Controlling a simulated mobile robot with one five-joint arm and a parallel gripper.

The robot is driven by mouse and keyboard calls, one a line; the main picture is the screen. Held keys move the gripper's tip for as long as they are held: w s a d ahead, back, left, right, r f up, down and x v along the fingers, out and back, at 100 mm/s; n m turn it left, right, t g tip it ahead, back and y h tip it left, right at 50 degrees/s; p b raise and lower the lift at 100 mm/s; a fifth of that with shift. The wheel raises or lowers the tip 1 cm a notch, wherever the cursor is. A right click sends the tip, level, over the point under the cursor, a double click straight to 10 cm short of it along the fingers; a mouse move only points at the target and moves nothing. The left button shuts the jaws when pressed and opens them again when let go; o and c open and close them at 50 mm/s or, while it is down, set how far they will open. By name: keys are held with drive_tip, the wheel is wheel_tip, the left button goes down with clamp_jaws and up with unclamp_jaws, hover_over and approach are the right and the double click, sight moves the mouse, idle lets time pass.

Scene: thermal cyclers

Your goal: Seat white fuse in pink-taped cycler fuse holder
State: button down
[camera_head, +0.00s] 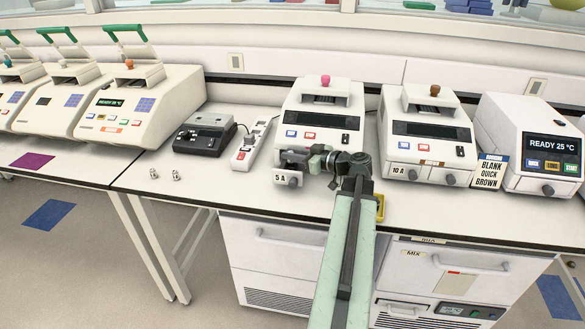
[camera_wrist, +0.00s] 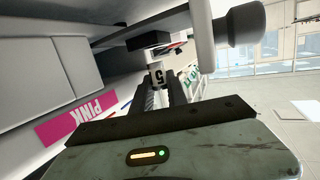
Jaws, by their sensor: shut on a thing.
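The cycler with a pink knob (camera_head: 325,120) stands in the middle of the bench, with a "5 A" label (camera_head: 280,177) low on its front. Its pink tape (camera_wrist: 90,113), reading "PINK", shows in the wrist view. My gripper (camera_head: 287,158) is close in front of this cycler's lower front. In the wrist view, my gripper (camera_wrist: 162,88) is shut on a small white fuse (camera_wrist: 157,75) marked "5". The fuse is just below a dark part (camera_wrist: 148,40) under the cycler's front; I cannot tell whether they touch. The fuse holder's opening is not clearly visible.
Two small pieces (camera_head: 164,174) lie on the bench at left. A dark knob (camera_wrist: 238,23) juts out near my gripper. The front-left bench is mostly clear.

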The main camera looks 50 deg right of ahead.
wheel_tip(320, 180, down, 4)
drive_tip(key=b, duration=0.2)
drive_tip(key=shift+r+b, duration=0.25)
drive_tip(key=shift+b, duration=0.05)
drive_tip(key=shift+r, duration=0.2)
drive_tip(key=shift+f, duration=0.15)
drive_tip(key=c, duration=1.6)
unclamp_jaws()
drive_tip(key=shift+r, duration=0.2)
drive_tip(key=p+v, duration=0.2)
drive_tip(key=v, duration=1)
drive_tip(key=shift+p, duration=0.4)
